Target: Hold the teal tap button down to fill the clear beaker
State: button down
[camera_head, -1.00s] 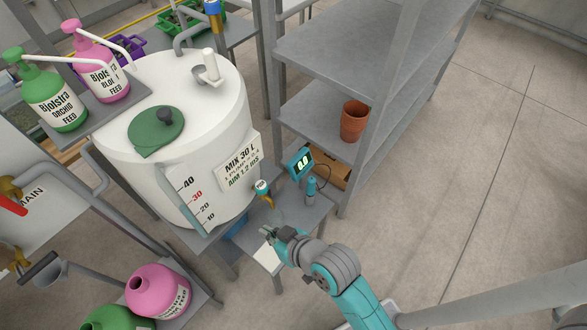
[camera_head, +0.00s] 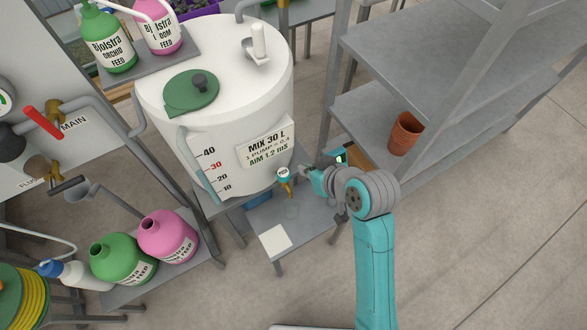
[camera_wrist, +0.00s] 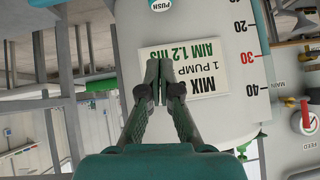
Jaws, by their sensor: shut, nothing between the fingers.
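The teal tap button (camera_head: 284,172) sits on a brass tap low on the front of the white tank (camera_head: 215,115). In the wrist view the teal button (camera_wrist: 160,5), marked PUSH, is cut by the top edge. My gripper (camera_head: 307,172) is just right of the tap in the head view, apart from the button. In the wrist view my gripper (camera_wrist: 161,72) is shut and empty, its tips in front of the tank's label. A faint clear outline, perhaps the beaker (camera_head: 291,211), shows on the grey stand below the tap.
A white card (camera_head: 275,240) lies on the grey stand (camera_head: 312,222). A teal meter (camera_head: 341,157) is partly hidden behind my arm. A shelf rack (camera_head: 425,65) with a terracotta pot (camera_head: 404,133) stands right. Pink and green jugs (camera_head: 168,235) stand lower left.

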send_over(283, 170)
jog(key=s+d, duration=0.2)
jog(key=f, duration=0.7)
jog(key=shift+w, duration=0.25)
notch_tip(283, 170, down, 2)
jog(key=shift+s+a+f, duration=0.1)
jog(key=shift+s+f, duration=0.05)
jog(key=shift+f, duration=0.05)
jog(key=shift+a+f, duration=0.1)
jog(key=shift+f, duration=0.65)
